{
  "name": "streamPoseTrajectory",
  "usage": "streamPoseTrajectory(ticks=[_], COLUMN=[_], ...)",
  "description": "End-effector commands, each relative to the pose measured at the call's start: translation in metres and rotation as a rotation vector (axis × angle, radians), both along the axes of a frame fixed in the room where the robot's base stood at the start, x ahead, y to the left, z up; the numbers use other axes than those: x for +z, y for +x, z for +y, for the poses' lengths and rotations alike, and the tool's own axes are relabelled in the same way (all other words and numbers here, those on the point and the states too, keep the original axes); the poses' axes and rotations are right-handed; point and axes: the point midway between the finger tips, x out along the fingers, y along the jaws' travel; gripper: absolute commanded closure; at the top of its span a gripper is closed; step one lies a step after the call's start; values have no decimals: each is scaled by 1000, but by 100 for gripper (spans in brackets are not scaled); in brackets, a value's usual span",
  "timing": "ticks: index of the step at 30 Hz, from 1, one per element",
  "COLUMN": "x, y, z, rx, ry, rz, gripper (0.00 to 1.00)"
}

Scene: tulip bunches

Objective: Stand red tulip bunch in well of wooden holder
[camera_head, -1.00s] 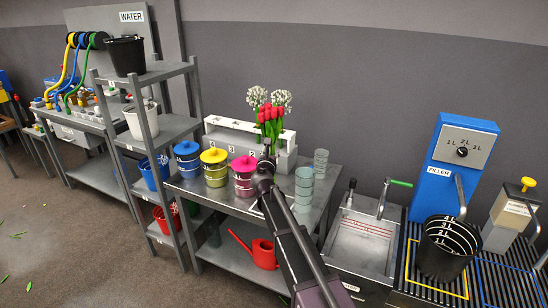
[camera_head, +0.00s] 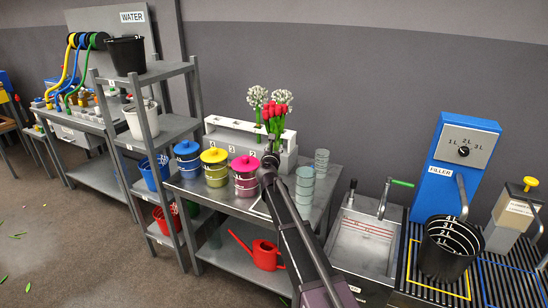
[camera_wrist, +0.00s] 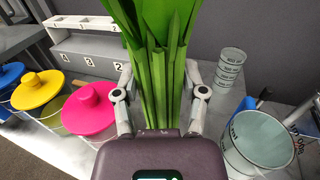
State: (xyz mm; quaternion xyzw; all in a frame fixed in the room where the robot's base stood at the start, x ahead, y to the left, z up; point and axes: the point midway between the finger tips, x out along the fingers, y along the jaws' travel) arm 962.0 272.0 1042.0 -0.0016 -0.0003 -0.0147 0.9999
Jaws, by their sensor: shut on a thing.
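The red tulip bunch (camera_head: 275,112) is upright above the back right of the grey steel bench, with red heads and green stems. My gripper (camera_head: 271,148) is shut on it. In the wrist view the long green stems (camera_wrist: 158,65) stand between the two fingers of my gripper (camera_wrist: 159,88); the heads are out of frame and the lower stem ends are hidden. A white-grey rack (camera_head: 228,142) with numbered places stands behind and left of the bunch, partly covered by it. I cannot make out a clearly wooden holder.
White round flowers (camera_head: 257,96) stand behind the tulips. Blue (camera_head: 187,150), yellow (camera_head: 214,156) and pink (camera_head: 245,164) lidded pots line the bench front. A shelf (camera_head: 170,130) stands left.

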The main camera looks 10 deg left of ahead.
Motion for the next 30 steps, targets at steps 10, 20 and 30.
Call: streamPoseTrajectory(ticks=[10, 20, 30], x=[-28, -27, -30], y=[-1, -1, -1], z=[-1, -1, -2], rx=[-1, -2, -2], ry=[0, 0, 0], rz=[0, 0, 0], gripper=[100, 100, 11])
